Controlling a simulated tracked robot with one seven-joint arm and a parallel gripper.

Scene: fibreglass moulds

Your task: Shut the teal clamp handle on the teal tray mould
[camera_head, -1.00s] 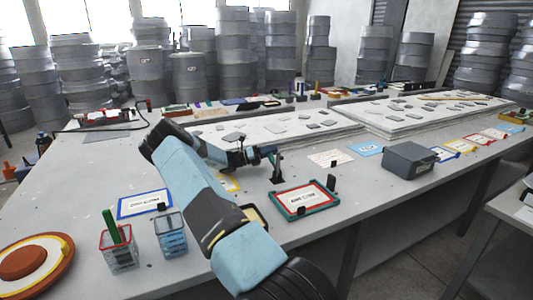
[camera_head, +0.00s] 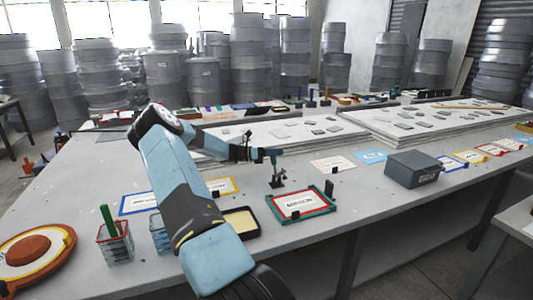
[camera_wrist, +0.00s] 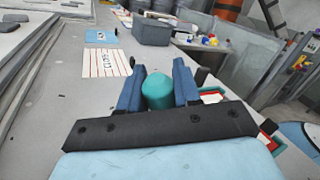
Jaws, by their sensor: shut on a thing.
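The teal tray mould (camera_head: 312,215) lies on the bench right of my arm, with a red-edged white label in it. Part of it shows in the wrist view (camera_wrist: 209,94) behind the right finger. The clamp (camera_head: 278,182) stands just behind the mould, its dark base on the bench. My gripper (camera_head: 276,153) is above the clamp base. In the wrist view my blue fingers (camera_wrist: 158,82) are shut around the rounded teal clamp handle (camera_wrist: 158,89). The rest of the handle and the clamp's linkage are hidden there.
A grey box (camera_head: 414,168) stands right of the mould. A black tray (camera_head: 241,220) lies close by my arm. A wire-like bin with a green stick (camera_head: 115,243) stands at the left. White panels (camera_head: 290,133) lie behind the clamp. Bare bench is in front of the grey box.

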